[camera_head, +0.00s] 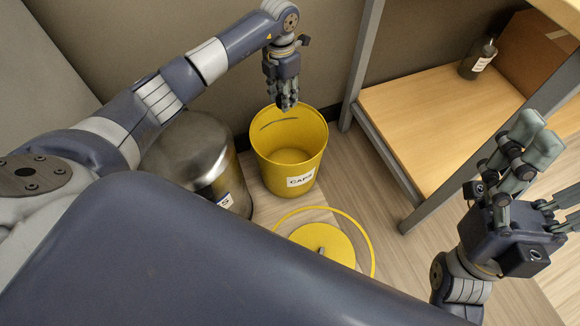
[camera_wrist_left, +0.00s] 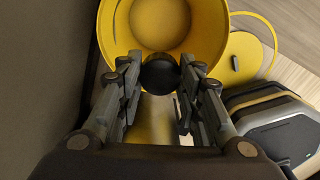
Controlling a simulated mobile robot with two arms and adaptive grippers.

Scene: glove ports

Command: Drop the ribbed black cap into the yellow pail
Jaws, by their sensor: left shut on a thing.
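The yellow pail (camera_head: 288,152) stands on the floor near the wall, open at the top, with a CAPS label on its side; its inside also shows in the left wrist view (camera_wrist_left: 212,30). My left gripper (camera_head: 287,106) points down over the pail's far rim area. In the left wrist view it is shut on the black cap (camera_wrist_left: 160,73), which sits between the fingertips with the pail's opening beyond it. The cap's ribs cannot be made out. My right gripper (camera_head: 520,160) is at the right with fingers raised and spread, and nothing shows in it.
A metal bin (camera_head: 200,160) stands left of the pail. A yellow lid with a ring (camera_head: 322,243) lies on the floor in front. A wooden shelf (camera_head: 430,115) with grey legs stands right, holding a dark bottle (camera_head: 478,60) and a cardboard box (camera_head: 535,52).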

